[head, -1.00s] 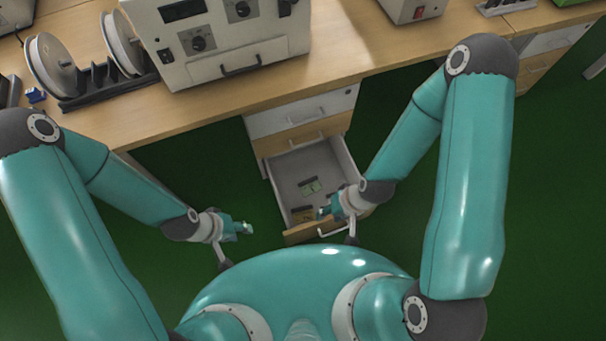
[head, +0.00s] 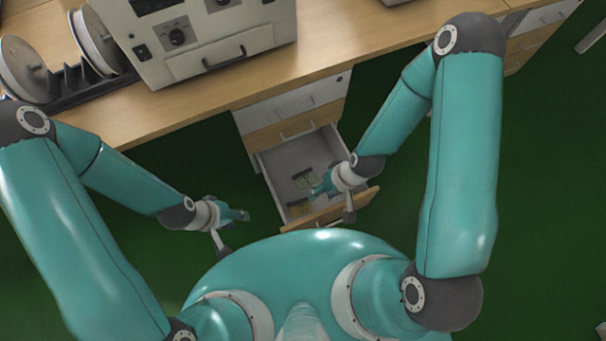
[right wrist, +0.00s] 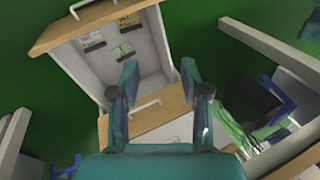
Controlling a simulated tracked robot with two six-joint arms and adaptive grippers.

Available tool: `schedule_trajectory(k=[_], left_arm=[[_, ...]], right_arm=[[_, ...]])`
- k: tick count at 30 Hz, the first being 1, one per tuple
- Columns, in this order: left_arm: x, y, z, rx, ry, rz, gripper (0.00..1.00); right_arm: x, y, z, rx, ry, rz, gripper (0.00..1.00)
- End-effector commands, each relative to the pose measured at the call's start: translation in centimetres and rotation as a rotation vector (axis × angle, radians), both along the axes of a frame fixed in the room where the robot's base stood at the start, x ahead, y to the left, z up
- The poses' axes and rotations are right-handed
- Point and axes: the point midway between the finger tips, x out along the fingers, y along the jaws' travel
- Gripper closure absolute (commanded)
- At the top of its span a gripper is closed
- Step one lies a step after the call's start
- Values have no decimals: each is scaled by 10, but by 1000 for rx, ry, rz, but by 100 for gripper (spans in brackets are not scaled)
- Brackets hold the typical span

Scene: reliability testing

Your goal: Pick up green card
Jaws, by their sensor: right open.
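The green card (head: 308,180) lies flat in the open drawer (head: 275,170) below the bench. In the right wrist view a pale green card (right wrist: 122,51) lies on the drawer floor, apart from my fingers. My right gripper (head: 317,190) is over the drawer, close to the card in the picture. In the right wrist view its two fingers (right wrist: 160,78) are spread with nothing between them. My left gripper (head: 238,214) hangs outside the drawer, to its left; its finger opening is too small to judge.
A white instrument box (head: 200,40) and spools (head: 25,68) stand on the bench (head: 160,110).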

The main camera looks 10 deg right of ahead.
Motion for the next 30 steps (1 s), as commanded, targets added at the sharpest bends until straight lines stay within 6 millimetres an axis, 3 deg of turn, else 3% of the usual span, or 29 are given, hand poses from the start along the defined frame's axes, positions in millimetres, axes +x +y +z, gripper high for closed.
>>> schedule_trajectory(k=[1,9,18,24,30], left_arm=[[0,0,-28,0,1,0,60],[0,0,-125,0,1,0,60],[0,0,-232,0,0,0,60],[0,0,-301,0,0,0,60],[0,0,-347,0,0,0,60]], right_arm=[[10,3,-32,0,-20,58,54],[77,16,-149,-22,-159,539,54],[154,18,-265,-106,-284,1104,54],[202,12,-331,-186,-321,1463,54],[238,4,-368,-255,-316,1727,54]])
